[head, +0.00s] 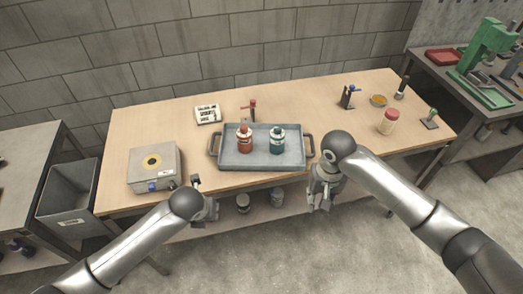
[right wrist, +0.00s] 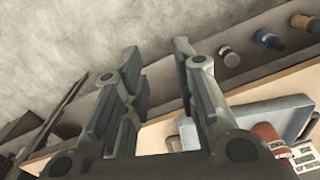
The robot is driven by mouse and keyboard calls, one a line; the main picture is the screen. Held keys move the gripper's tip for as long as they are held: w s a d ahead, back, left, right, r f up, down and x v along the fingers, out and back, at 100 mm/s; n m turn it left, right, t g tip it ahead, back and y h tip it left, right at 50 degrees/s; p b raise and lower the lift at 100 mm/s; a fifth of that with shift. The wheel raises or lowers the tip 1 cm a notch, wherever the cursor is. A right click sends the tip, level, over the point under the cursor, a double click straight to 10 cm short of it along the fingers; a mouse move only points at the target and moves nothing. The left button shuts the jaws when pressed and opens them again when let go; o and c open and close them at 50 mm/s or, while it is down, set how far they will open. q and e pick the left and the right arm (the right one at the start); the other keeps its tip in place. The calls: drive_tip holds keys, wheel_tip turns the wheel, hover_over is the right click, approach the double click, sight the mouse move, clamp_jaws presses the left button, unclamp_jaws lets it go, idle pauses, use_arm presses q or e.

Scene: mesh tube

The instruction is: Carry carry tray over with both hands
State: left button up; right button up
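The carry tray (head: 262,161) is a blue-grey tray with a dark handle at each end, lying on the wooden table. A red-brown bottle (head: 244,142) and a teal bottle (head: 277,142) stand upright in it. My left gripper (head: 205,205) is at the table's front edge, left of and below the tray; its fingers are too small to read. My right gripper (head: 318,200) is in front of the table edge, right of and below the tray, apart from it. In the right wrist view its two fingers (right wrist: 160,90) are spread with nothing between them, and part of the tray (right wrist: 240,114) shows at lower right.
A grey box device (head: 154,168) sits left of the tray, with a white device (head: 207,114) and a red-topped tool (head: 251,108) behind. A red-lidded jar (head: 389,122) stands at the right. Several containers sit on the shelf below. Bare tabletop lies right of the tray.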

wheel_tip(320, 180, up, 5)
idle(0.6)
drive_tip(key=shift+f, duration=0.1)
